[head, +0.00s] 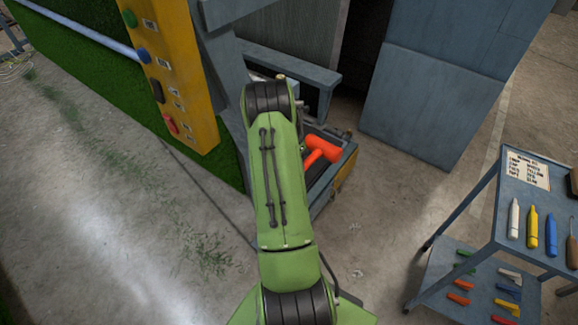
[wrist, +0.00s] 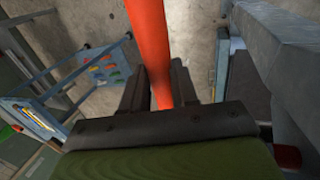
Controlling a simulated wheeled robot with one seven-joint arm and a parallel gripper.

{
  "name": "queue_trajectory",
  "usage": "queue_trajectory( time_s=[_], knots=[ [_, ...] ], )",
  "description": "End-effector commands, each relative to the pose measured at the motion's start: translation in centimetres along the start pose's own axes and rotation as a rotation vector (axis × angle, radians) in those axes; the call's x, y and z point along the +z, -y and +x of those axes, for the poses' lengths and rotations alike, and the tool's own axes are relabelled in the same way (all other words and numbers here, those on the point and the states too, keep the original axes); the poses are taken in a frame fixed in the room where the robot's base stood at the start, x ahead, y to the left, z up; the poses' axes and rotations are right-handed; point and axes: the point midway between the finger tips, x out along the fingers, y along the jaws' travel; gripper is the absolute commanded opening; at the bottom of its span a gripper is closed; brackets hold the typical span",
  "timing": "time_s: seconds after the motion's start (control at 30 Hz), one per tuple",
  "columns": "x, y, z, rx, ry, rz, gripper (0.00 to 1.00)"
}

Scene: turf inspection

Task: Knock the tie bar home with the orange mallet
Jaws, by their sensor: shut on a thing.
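The orange mallet (head: 322,150) shows to the right of my green arm in the head view, its head in front of the blue-grey machine frame. In the wrist view its orange handle (wrist: 147,40) runs between the dark fingers of my gripper (wrist: 158,88), which is shut on it. In the head view my arm hides the gripper. I cannot pick out the tie bar for certain; my arm covers part of the machine opening.
A yellow panel (head: 178,70) with coloured buttons stands left of my arm, beside green turf (head: 100,62). An open box frame (head: 342,165) lies below the mallet. A tool trolley (head: 480,215) stands at the right. Concrete floor between is clear.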

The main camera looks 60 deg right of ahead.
Motion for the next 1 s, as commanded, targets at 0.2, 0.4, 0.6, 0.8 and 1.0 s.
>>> queue_trajectory(
  time_s=[0.2, 0.4, 0.6, 0.8, 1.0],
  knots=[
    [-0.1, -2.7, 0.9, -0.001, -0.003, 0.004, 0.00],
    [-0.2, -5.1, 1.7, -0.001, -0.003, 0.005, 0.00],
    [-0.2, -6.7, 2.1, -0.001, -0.003, 0.003, 0.00],
    [-0.2, -6.7, 2.1, -0.001, -0.004, 0.002, 0.00],
    [-0.2, -6.7, 2.1, -0.001, -0.004, 0.002, 0.00]
  ],
)
